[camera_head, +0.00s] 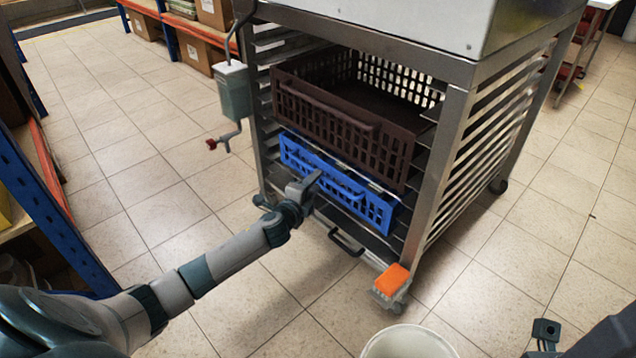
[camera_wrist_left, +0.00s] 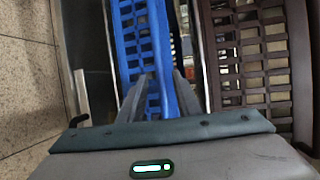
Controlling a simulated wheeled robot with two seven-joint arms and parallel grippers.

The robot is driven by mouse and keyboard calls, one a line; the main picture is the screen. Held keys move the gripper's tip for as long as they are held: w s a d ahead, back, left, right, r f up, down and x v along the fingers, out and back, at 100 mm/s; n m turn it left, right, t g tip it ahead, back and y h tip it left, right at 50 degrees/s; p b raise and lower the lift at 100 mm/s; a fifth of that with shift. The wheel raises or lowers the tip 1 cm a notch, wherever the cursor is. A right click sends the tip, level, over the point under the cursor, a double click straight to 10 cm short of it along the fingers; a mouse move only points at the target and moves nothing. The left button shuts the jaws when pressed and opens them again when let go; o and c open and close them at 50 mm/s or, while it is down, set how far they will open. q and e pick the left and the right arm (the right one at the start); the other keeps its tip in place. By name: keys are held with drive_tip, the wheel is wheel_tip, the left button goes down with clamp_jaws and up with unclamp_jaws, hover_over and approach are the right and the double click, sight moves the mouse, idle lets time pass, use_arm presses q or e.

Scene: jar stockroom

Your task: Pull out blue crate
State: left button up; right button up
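The blue crate (camera_head: 372,207) sits low in a metal rack, under a dark brown crate (camera_head: 345,135). My left gripper (camera_head: 312,180) is at the front of the blue crate, near its upper bar. In the left wrist view, the blue crate (camera_wrist_left: 126,40) shows its lattice front, and my left gripper (camera_wrist_left: 160,92) has its fingers apart on either side of the blue bar. A gap shows beside the bar, so the fingers do not look closed on it. Part of my right gripper (camera_head: 545,335) shows at the bottom right; its fingers are unclear.
The metal rack (camera_head: 450,150) stands on castors. A black handle (camera_head: 346,242) sticks out below the blue crate. Shelving (camera_head: 50,195) stands at left; tiled floor lies between.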

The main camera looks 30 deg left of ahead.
use_arm(q)
drive_tip(key=shift+w+a+f+b, duration=0.1)
drive_tip(key=shift+w+f+b, duration=0.1)
drive_tip(key=shift+w, duration=0.6)
drive_tip(key=shift+w+f+b, duration=0.1)
drive_tip(key=shift+w+b, duration=0.05)
drive_tip(key=shift+w, duration=0.6)
clamp_jaws()
